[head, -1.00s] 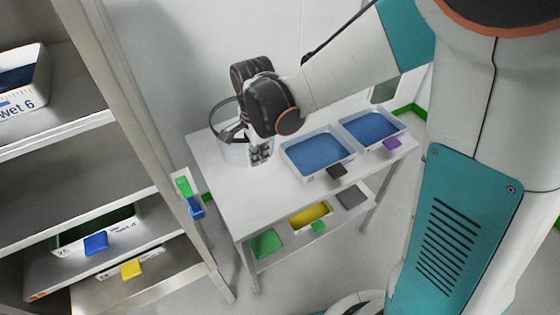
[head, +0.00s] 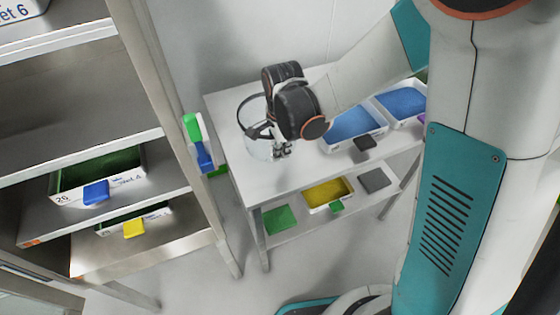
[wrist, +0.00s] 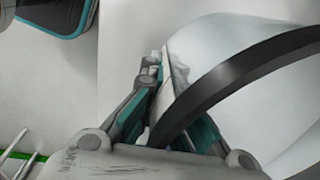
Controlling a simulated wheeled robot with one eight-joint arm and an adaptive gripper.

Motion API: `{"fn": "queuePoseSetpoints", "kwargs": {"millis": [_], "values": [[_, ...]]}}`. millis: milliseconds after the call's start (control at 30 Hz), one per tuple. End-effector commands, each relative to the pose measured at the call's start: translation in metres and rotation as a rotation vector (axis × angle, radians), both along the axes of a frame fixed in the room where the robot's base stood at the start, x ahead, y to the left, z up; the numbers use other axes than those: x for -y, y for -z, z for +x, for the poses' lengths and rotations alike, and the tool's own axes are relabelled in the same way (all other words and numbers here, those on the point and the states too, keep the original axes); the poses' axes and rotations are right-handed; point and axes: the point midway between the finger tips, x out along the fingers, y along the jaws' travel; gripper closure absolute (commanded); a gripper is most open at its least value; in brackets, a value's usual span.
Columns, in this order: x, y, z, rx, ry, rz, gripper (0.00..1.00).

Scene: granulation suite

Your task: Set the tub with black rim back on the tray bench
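The clear tub with black rim (head: 258,146) is at the left end of the white tray bench (head: 262,185). My gripper (head: 282,150) is at the tub's right side. In the wrist view, the teal-padded fingers of my gripper (wrist: 160,75) are closed on the tub's wall, and the black rim (wrist: 240,75) runs between them. My wrist hides part of the tub in the head view. I cannot tell whether the tub's base touches the bench top.
Blue-filled trays (head: 357,123) (head: 402,103) stand on the bench's right half. Its lower shelf holds a yellow-filled tray (head: 327,193). A metal rack (head: 150,120) with trays stands close on the left. The bench's front left top is clear.

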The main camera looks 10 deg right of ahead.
Motion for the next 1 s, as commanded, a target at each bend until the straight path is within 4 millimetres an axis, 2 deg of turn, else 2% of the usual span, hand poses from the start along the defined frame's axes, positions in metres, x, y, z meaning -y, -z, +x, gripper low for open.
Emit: {"fn": "queuePoseSetpoints", "kwargs": {"millis": [100, 233, 667, 767, 800, 1000], "values": [[0.0, 0.02, 0.0, 0.0, 0.0, 0.0, 1.0], [0.0, 0.036, 0.0, 0.0, 0.0, 0.0, 1.0], [0.0, 0.04, 0.0, 0.0, 0.0, 0.0, 1.0], [0.0, 0.039, 0.0, 0.0, 0.0, 0.0, 0.78], [0.0, 0.039, 0.0, 0.0, 0.0, 0.0, 0.75], [0.0, 0.039, 0.0, 0.0, 0.0, 0.0, 0.75]]}}
